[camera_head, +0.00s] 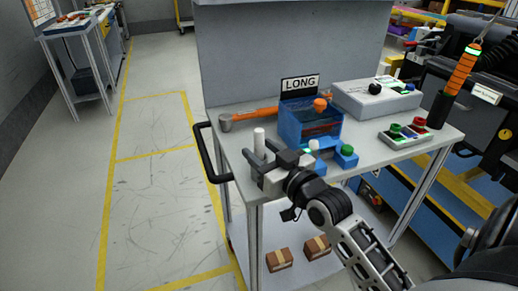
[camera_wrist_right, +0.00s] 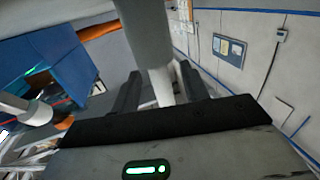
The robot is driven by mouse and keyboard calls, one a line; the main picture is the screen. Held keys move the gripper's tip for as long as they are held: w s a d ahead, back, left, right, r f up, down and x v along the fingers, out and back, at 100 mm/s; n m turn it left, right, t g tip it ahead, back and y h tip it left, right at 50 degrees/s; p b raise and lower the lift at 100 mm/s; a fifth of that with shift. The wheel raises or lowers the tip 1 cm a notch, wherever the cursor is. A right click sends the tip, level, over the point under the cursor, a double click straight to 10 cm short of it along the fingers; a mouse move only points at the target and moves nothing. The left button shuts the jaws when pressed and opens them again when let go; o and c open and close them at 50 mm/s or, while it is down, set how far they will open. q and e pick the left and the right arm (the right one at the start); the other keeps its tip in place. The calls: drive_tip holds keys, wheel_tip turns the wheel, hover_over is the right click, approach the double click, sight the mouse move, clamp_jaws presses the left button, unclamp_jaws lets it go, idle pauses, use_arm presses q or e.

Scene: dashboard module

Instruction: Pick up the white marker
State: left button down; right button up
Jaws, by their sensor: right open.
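The white marker (camera_head: 259,140) stands upright near the left front part of the workbench top. My right gripper (camera_head: 260,152) is open, with its fingers on either side of the marker's lower part. In the right wrist view the marker (camera_wrist_right: 146,32) looks large and grey, narrowing to a white part between the two open fingers (camera_wrist_right: 160,90). I cannot tell whether a finger touches it. The marker's foot is hidden by the gripper in the head view. My left gripper is not in view.
Blue blocks with a green knob (camera_head: 347,150) and a white knob (camera_head: 314,146) sit right of my gripper. Behind are a blue bin (camera_head: 292,126) with a "LONG" sign (camera_head: 300,84) and an orange-handled hammer (camera_head: 250,116). A grey box (camera_head: 372,99) stands farther right.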

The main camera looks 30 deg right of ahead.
drive_tip(key=shift+w, duration=0.6)
clamp_jaws()
